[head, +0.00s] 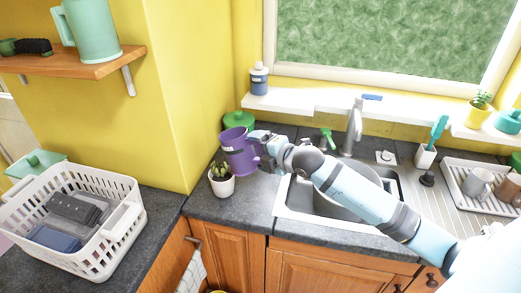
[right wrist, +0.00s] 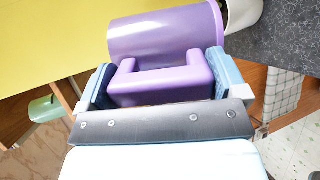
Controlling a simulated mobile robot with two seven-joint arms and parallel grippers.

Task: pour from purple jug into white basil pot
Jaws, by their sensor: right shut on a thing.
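The purple jug (head: 238,150) is held up behind and just above the white basil pot (head: 222,184), tilted a little to the left in the head view. My right gripper (head: 259,144) is shut on the jug's handle. In the right wrist view the purple jug (right wrist: 165,38) lies across the top, with its handle between the fingers of my right gripper (right wrist: 160,82). The white pot holds a small green plant and stands upright on the dark counter. In the wrist view only part of the white pot (right wrist: 242,12) shows. My left gripper is not in view.
A green-lidded container (head: 238,120) stands behind the jug. The sink (head: 295,200) lies to the right, under my right arm. The counter in front of the pot (head: 225,212) is clear.

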